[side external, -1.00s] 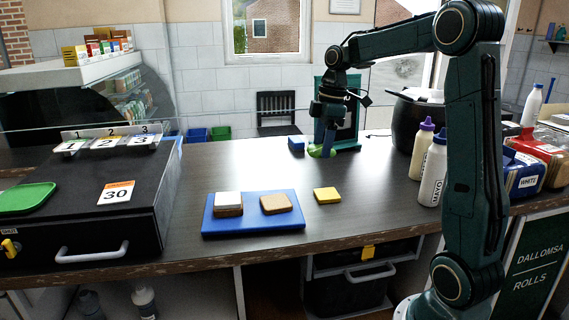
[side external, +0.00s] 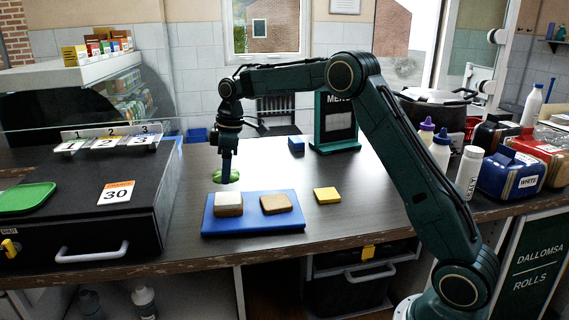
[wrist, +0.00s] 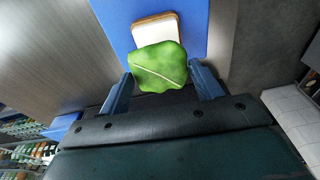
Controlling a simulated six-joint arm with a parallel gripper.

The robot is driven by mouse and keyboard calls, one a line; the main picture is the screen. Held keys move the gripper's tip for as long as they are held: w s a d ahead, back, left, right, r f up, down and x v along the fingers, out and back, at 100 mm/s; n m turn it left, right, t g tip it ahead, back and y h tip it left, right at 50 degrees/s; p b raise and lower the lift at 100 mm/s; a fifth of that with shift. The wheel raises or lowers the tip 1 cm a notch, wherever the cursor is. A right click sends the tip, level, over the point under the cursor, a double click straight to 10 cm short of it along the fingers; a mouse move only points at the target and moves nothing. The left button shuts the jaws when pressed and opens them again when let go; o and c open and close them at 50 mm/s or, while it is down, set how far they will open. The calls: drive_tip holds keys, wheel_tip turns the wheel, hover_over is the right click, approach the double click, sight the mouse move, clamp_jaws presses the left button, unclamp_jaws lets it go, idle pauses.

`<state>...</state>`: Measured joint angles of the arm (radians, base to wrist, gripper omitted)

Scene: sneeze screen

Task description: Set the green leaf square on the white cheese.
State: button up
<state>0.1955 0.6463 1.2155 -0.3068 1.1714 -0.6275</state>
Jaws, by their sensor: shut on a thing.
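The green leaf square (side external: 216,175) is held in my gripper (side external: 229,180), above the table and just above the back edge of the blue board. In the wrist view the leaf (wrist: 158,68) sits between the two fingers of my gripper (wrist: 163,88). The white cheese (side external: 228,198) lies on a brown bread slice (side external: 229,211) at the left of the blue board (side external: 255,227). In the wrist view the leaf hides the near part of the white cheese (wrist: 156,31); its far part shows.
A second bread slice (side external: 276,204) lies bare on the board's right half. A yellow square (side external: 327,195) is on the table right of the board. A blue block (side external: 296,144) and a menu stand (side external: 336,125) are behind. A black case (side external: 75,210) stands at left.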

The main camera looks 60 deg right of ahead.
sight(229, 198)
drive_tip(key=shift+f, duration=0.25)
idle(0.3)
drive_tip(key=shift+f, duration=2.2)
drive_tip(key=shift+f, duration=0.6)
drive_tip(key=o, duration=1)
drive_tip(key=shift+o, duration=0.2)
drive_tip(key=shift+r, duration=0.1)
drive_tip(key=r, duration=0.4)
drive_tip(key=s+d+r, duration=0.1)
drive_tip(key=r, duration=0.8)
drive_tip(key=shift+s+d+r, duration=0.15)
drive_tip(key=shift+s, duration=0.05)
drive_tip(key=shift+s+r, duration=0.1)
drive_tip(key=shift+r, duration=0.05)
